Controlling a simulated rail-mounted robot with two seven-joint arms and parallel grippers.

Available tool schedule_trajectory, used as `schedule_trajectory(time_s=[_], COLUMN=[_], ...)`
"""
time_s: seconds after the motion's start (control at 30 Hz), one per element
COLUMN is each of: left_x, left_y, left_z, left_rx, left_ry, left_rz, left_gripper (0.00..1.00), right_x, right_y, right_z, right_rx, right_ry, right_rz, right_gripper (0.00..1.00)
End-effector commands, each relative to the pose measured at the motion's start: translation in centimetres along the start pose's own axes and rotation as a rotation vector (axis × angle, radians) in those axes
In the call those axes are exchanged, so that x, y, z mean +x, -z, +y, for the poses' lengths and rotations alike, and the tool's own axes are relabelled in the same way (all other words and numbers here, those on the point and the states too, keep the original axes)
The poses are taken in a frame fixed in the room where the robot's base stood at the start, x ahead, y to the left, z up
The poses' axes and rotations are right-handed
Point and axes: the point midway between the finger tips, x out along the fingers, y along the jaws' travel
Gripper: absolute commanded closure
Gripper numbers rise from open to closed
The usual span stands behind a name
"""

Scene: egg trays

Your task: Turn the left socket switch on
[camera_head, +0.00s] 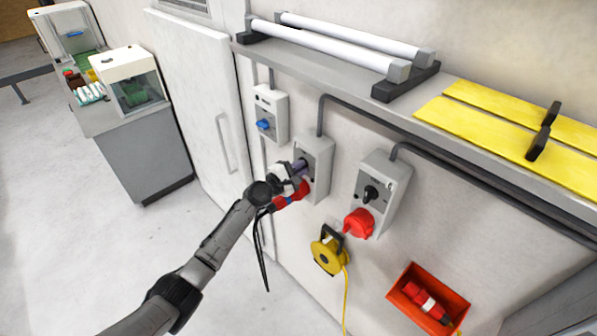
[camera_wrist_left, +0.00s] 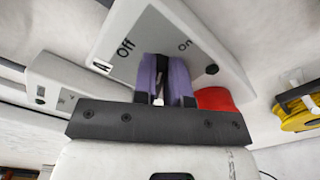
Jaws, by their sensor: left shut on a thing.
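The left socket box (camera_head: 318,150) is a grey wall unit with a red socket and plug (camera_head: 300,191) low on it. In the left wrist view its faceplate (camera_wrist_left: 205,52) shows "Off" to the left and "On" to the right of the purple fingers. My left gripper (camera_head: 301,166) reaches the front of this box, and its purple fingers (camera_wrist_left: 166,82) are shut around the switch. The switch knob is hidden between the fingers, so its angle cannot be read. My right gripper is in neither view.
The right socket box (camera_head: 399,175) has a black knob (camera_head: 370,193) and a red socket (camera_head: 358,223). A smaller box with a blue socket (camera_head: 264,124) is left. A yellow cable reel (camera_head: 327,254) and orange bin (camera_head: 409,305) are below. A shelf (camera_head: 340,84) runs above.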

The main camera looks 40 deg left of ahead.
Motion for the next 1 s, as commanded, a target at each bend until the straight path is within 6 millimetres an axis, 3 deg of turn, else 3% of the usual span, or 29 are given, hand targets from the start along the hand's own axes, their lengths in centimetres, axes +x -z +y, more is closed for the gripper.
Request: schedule_trajectory(time_s=[0.5,1.0], left_x=[0.0,0.0], left_y=[0.2,0.2], left_z=[-0.9,-0.9], left_rx=[0.395,0.524], left_ry=[-0.001,-0.001], left_rz=[-0.002,-0.002], left_gripper=[1.0,1.0], right_x=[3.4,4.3], right_y=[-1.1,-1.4], right_z=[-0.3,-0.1], right_rx=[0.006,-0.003], right_ry=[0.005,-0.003], right_rz=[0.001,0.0], right_gripper=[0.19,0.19])
